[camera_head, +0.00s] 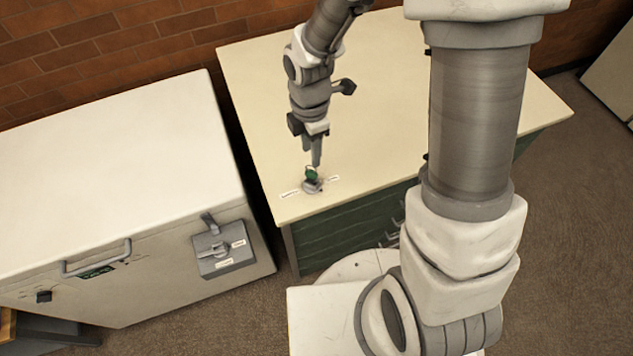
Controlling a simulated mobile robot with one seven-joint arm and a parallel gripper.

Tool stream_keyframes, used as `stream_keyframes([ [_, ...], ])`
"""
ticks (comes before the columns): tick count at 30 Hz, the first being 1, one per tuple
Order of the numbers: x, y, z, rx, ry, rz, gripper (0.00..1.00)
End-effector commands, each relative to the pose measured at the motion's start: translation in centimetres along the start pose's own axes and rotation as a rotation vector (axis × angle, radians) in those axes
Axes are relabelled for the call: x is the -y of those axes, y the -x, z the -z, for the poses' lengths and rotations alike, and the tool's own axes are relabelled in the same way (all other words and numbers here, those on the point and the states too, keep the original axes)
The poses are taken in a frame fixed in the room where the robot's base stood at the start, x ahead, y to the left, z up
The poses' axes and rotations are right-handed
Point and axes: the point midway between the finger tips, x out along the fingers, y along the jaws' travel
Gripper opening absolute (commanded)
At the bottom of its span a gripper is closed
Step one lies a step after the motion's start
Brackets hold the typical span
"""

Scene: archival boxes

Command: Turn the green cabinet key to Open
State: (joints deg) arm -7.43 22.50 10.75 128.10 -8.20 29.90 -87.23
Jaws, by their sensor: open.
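The green cabinet key (311,174) stands upright in a small round grey lock (312,187) on the cream top of the green cabinet (350,225). Small white labels lie on either side of the lock, one at its left (290,194) and one at its right (333,178); their text is too small to read. My gripper (314,161) points down right above the key, its fingertips at or just behind the key's top. The jaws are open. I cannot tell whether the fingers touch the key or lie around it.
A cream chest (110,180) stands left of the cabinet, with a handle (95,260) and a grey latch box (224,248) on its front. A narrow dark gap separates the two. A brick wall (110,40) runs behind. The cabinet top is otherwise clear.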

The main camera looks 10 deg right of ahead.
Motion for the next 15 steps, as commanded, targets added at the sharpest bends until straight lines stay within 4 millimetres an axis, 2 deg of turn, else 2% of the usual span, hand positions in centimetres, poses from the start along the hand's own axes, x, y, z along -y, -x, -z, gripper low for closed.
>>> stream_keyframes([
  [5,-0.02,-0.24,0.06,0.001,-0.183,0.000,0.42],
  [15,0.05,0.25,0.07,0.002,-0.690,0.003,0.42],
])
